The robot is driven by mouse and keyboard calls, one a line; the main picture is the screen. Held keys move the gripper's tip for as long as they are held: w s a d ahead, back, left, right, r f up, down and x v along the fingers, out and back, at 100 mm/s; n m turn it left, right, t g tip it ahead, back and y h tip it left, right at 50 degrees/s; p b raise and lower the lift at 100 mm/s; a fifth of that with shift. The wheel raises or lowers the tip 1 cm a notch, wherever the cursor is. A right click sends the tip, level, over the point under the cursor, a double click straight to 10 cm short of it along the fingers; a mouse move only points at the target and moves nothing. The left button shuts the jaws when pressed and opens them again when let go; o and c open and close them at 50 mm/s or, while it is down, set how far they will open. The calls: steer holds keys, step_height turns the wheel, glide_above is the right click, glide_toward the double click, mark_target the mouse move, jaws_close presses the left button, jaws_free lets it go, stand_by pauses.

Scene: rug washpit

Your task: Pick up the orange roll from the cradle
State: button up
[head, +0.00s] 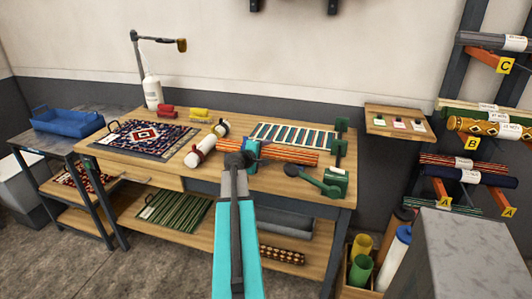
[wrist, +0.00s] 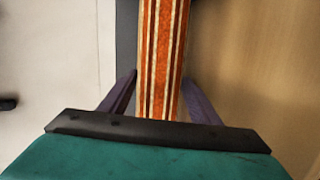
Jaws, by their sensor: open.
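The orange roll (head: 285,154) has orange, cream and dark stripes. It lies on the wooden bench, in the green cradle (head: 336,181) whose parts show at its right end. My gripper (head: 241,158) is at the roll's left end in the head view, and my arm hides part of that area. In the wrist view my gripper (wrist: 160,77) is open, with one dark finger on each side of the roll (wrist: 162,50).
A cream roll (head: 201,151) lies just left of my gripper. A patterned rug (head: 150,138) and a striped rug (head: 296,136) lie on the bench (head: 180,178). A white bottle (head: 152,92) stands at the back. A rack (head: 471,140) with rolls stands at right.

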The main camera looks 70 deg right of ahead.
steer(key=c, duration=1.2)
steer(key=shift+r, duration=0.1)
steer(key=shift+r+b, duration=0.4)
steer(key=shift+r, duration=4.55)
